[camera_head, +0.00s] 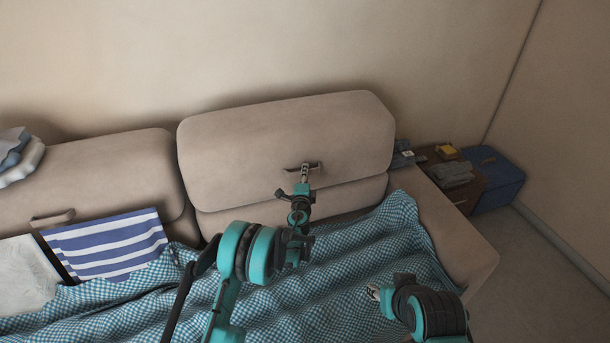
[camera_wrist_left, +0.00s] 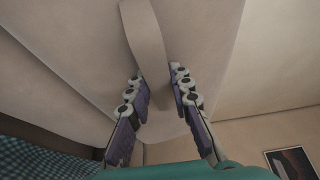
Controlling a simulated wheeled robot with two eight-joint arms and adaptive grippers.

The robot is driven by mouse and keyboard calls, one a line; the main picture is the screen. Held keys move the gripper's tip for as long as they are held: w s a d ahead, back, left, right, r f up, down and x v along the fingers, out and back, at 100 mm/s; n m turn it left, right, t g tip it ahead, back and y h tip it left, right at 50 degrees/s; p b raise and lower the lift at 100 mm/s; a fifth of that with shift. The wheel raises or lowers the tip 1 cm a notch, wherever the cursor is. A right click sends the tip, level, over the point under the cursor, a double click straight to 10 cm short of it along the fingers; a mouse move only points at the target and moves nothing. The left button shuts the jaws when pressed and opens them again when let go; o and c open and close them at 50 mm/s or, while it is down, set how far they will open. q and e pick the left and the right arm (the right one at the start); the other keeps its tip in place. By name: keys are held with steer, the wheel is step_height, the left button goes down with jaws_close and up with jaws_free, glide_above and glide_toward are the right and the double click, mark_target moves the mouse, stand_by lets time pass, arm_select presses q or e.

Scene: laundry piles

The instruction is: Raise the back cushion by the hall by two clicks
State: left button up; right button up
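The right back cushion (camera_head: 285,135) is a beige padded block that stands higher than the left back cushion (camera_head: 100,170). A beige pull strap (camera_wrist_left: 146,40) is on its front face. My left gripper (camera_head: 305,172) is at this strap, with one finger on each side of it; the fingers close in on the strap's edges in the left wrist view (camera_wrist_left: 157,80). The left cushion has a similar strap (camera_head: 52,217). My right gripper (camera_head: 374,291) hangs low over the blanket at the right, away from the cushions; its finger gap is too small to make out.
A blue checked blanket (camera_head: 340,255) covers the seat. A striped cloth (camera_head: 108,246) and a pale cloth (camera_head: 25,275) lie at the left. Folded clothes (camera_head: 20,158) rest on the left cushion. The sofa arm (camera_head: 440,225), side table (camera_head: 470,190) and blue box (camera_head: 495,180) stand right.

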arm_select(q)
jaws_close()
steer(key=s, duration=0.1)
steer(key=s+f, duration=0.1)
steer(key=s+d, duration=0.1)
steer(key=shift+s+f, duration=0.15)
steer(key=shift+s, duration=0.2)
jaws_free()
steer(key=s, duration=0.7)
steer(key=shift+s+a, duration=0.25)
